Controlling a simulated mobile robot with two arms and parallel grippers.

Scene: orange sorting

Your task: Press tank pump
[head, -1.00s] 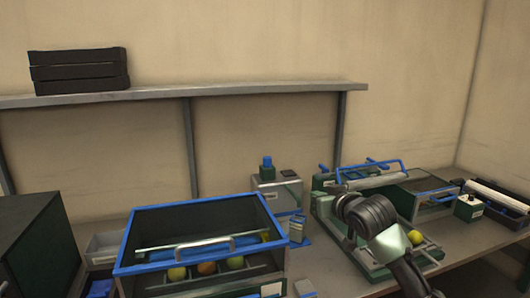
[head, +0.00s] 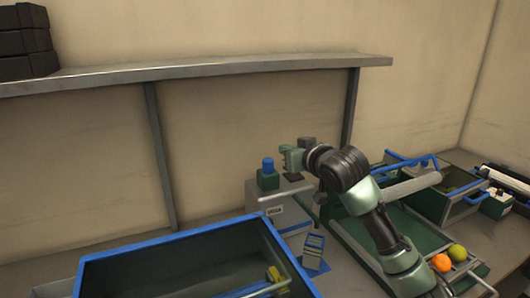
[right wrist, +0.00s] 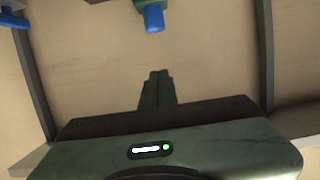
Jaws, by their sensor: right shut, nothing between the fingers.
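The tank (head: 262,203) is a pale box with a white label, standing on the bench behind the blue-rimmed bin. Its pump, a green base with a blue cap (head: 268,164), stands upright on the tank's top. In the right wrist view the blue cap (right wrist: 153,17) shows upside down at the top edge. My right gripper (head: 287,157) is just right of the cap in the head view, at about its height. Its fingers (right wrist: 157,90) are shut and empty, and a gap shows between them and the cap. My left gripper is out of view.
A blue-rimmed bin (head: 160,243) fills the front left. A small blue-and-grey stand (head: 314,250) is right of the tank. A green tray with an orange fruit (head: 441,262) and a yellow-green fruit (head: 457,252) lies at right. A grey shelf (head: 200,73) runs above.

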